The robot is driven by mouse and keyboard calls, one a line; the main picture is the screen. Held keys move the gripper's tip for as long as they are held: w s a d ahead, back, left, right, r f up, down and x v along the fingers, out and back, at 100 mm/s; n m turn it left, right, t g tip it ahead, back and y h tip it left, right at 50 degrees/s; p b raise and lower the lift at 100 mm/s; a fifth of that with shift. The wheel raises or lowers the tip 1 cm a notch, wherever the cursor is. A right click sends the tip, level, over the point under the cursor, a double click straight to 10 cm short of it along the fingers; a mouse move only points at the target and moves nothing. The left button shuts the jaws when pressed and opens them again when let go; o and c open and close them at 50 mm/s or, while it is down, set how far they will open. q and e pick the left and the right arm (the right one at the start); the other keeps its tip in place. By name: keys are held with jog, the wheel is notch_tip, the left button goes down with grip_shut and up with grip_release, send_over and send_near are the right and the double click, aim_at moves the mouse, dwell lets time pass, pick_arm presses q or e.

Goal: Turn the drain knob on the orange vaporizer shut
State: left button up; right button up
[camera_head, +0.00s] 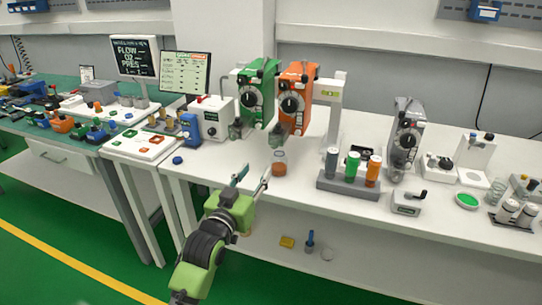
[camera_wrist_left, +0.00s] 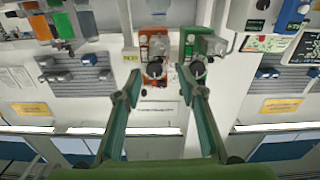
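The orange vaporizer (camera_head: 297,92) stands on the bench at the right of the green vaporizer (camera_head: 257,95), with a black dial on its front. Its drain area (camera_head: 282,130) is low on the front, above a small orange bottle (camera_head: 279,167); the drain knob's setting is too small to tell. In the left wrist view, which looks upside down, the orange vaporizer (camera_wrist_left: 153,47) shows beyond the spread fingers (camera_wrist_left: 160,86). My right gripper is out of view.
A rack of coloured cylinders (camera_head: 348,186) stands right of the bottle, with a grey vaporizer (camera_head: 404,135) farther right. A white box with a dial (camera_head: 212,120) and a blue device (camera_head: 188,127) are at the left. The bench front between gripper and bottle looks clear.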

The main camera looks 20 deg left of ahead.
aim_at(273, 146)
pick_arm(q)
jog(key=w, duration=0.8)
jog(key=w+p, duration=0.1)
jog(key=w, duration=0.4)
jog(key=shift+d, duration=0.25)
grip_shut()
